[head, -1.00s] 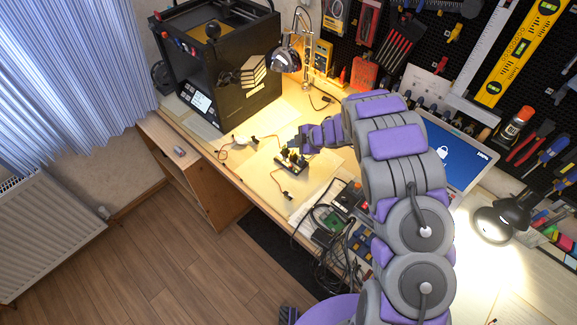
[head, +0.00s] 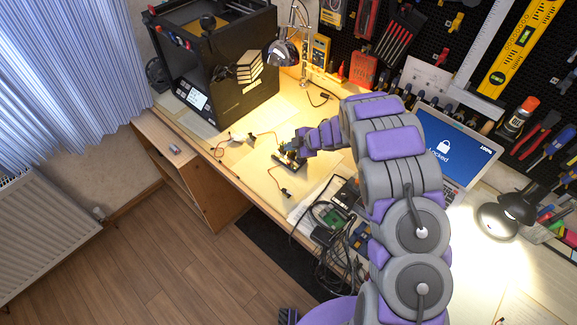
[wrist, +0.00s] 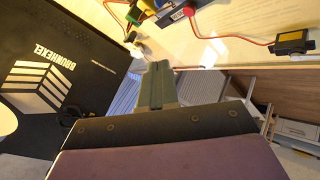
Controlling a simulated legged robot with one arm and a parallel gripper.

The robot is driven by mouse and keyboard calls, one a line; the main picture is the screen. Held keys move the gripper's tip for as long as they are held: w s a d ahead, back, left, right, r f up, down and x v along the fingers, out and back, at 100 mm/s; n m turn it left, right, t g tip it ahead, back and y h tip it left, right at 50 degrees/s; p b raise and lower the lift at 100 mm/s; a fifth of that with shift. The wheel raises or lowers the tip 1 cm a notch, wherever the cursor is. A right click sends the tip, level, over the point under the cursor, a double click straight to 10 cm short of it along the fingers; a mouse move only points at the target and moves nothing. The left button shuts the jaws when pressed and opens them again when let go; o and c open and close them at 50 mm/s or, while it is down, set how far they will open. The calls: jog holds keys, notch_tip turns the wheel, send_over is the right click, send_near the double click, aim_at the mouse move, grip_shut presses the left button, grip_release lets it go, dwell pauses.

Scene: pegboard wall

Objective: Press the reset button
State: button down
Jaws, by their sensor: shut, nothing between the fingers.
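A small dark device (head: 289,162) with several raised parts lies on the pale mat on the desk in the head view. In the wrist view, a device at the top edge shows a red part (wrist: 187,11) beside yellow and green parts. I cannot tell which part is the reset button. My gripper (head: 297,146) is right above the device in the head view and hides part of it. In the wrist view my gripper's fingers (wrist: 158,84) are together and empty, apart from the red part. Whether they touch the device is not clear.
A black 3D printer (head: 215,75) stands at the back left, with a desk lamp (head: 283,52) beside it. A laptop (head: 450,150) showing "Locked" is right of my arm.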

aim_at(289, 162)
notch_tip(289, 162, down, 4)
jog(key=shift+r+b, duration=0.25)
jog(key=shift+b, duration=1)
jog(key=shift+f, duration=0.9)
jog(key=shift+f, duration=0.1)
jog(key=shift+f, duration=0.25)
